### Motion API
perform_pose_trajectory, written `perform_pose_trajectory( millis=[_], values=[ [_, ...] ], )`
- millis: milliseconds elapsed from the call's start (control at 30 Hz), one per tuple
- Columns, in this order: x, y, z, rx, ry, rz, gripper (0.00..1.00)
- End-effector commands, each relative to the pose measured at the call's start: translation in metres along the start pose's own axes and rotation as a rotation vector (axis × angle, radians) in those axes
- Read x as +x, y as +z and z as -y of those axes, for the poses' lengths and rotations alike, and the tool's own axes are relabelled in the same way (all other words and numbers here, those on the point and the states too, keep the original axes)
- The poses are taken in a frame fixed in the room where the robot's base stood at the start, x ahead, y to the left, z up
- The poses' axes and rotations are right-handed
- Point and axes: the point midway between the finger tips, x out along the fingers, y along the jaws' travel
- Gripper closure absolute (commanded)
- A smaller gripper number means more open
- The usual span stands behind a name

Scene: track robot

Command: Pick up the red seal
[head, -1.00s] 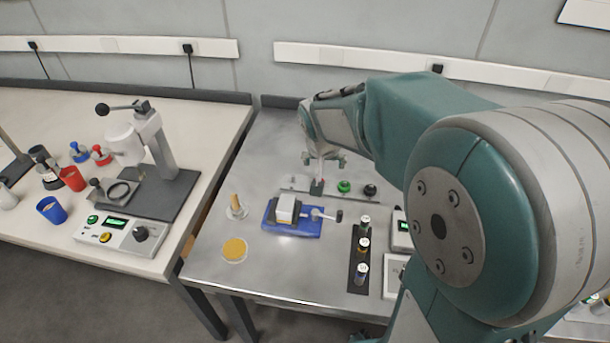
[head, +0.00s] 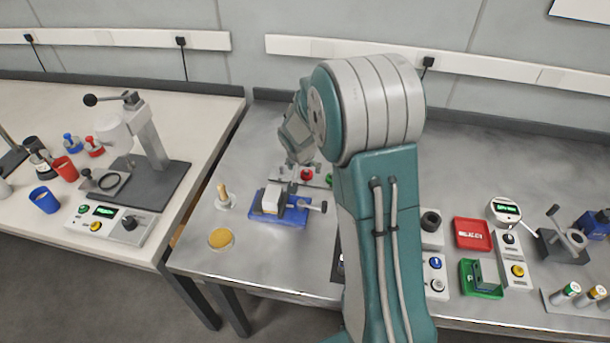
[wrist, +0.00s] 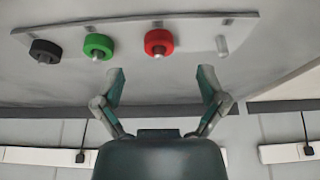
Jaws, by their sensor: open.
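In the head view the red seal (head: 306,174) shows at the rack, just below my wrist. My gripper (wrist: 162,88) is open and empty, its two fingers apart. In the wrist view the red seal appears beyond and between the fingertips, not touched by them. In the head view my arm hides most of the gripper and the rack's right part.
A blue vise (head: 275,208) holding a pale block stands in front of the rack. A wooden-handled tool (head: 224,199) and a yellow disc (head: 221,238) lie left of it. A red tray (head: 472,234) and control boxes are at the right. Metal table is clear at the back left.

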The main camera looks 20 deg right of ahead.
Motion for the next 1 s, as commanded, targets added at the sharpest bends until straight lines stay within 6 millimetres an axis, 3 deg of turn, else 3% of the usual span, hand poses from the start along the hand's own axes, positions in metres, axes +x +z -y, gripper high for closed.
perform_pose_trajectory(
  millis=[300, 633, 667, 700, 800, 867, 1000],
  values=[
    [0.043, -0.004, 0.002, 0.000, 0.002, 0.002, 0.09],
    [0.050, -0.004, 0.002, 0.000, 0.001, -0.001, 0.09],
    [0.050, -0.004, 0.002, 0.000, 0.001, -0.001, 0.18],
    [0.050, -0.004, 0.002, 0.000, 0.001, 0.000, 0.35],
    [0.050, -0.004, 0.002, 0.000, 0.001, 0.000, 0.65],
    [0.050, -0.004, 0.002, 0.000, 0.001, 0.000, 0.74],
    [0.050, -0.004, 0.002, 0.000, 0.002, 0.001, 0.75]
  ],
)
